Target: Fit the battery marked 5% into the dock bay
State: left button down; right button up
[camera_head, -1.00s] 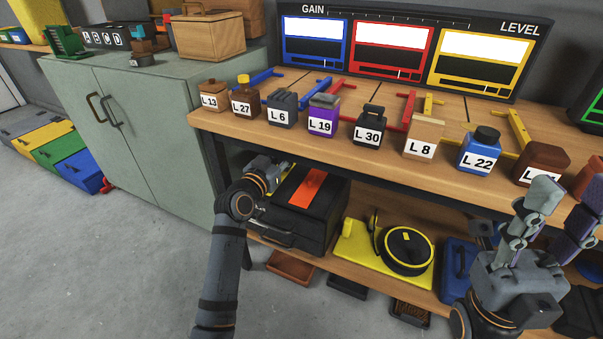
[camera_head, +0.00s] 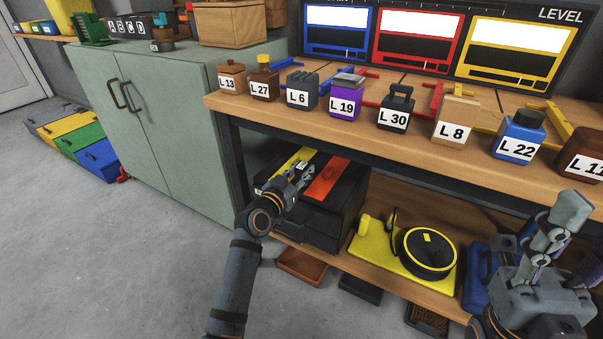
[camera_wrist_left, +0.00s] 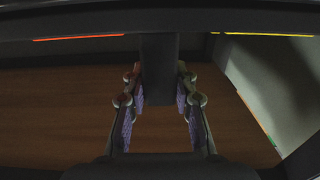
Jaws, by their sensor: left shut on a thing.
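No battery marked 5% and no bay I can identify as the dock bay shows. My left gripper (camera_head: 303,174) is at the lower shelf, over black cases with a yellow stripe (camera_head: 291,161) and an orange stripe (camera_head: 328,178). In the left wrist view, its purple-padded fingers (camera_wrist_left: 160,105) stand on either side of a dark upright bar (camera_wrist_left: 158,65) and are shut on it. My right gripper (camera_head: 560,230) is raised at the lower right, in front of the bench. Its fingers overlap in view, so its opening is unclear.
The wooden bench (camera_head: 400,140) carries several labelled containers, such as the purple L 19 (camera_head: 345,97), below a GAIN/LEVEL panel (camera_head: 440,45). A yellow base with a black round device (camera_head: 428,252) sits on the lower shelf (camera_head: 400,290).

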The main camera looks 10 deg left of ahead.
pick_arm(q)
jog(key=shift+f, duration=0.2)
jog(key=c, duration=1.1)
grip_release()
jog(key=shift+o, duration=0.2)
jog(key=shift+r, duration=0.25)
jog(key=shift+s+a+p, duration=0.1)
jog(key=shift+s+p, duration=0.2)
jog(key=p+v, duration=0.2)
jog(key=v, duration=0.9)
jog(key=shift+s, duration=0.2)
jog(key=shift+r, duration=0.1)
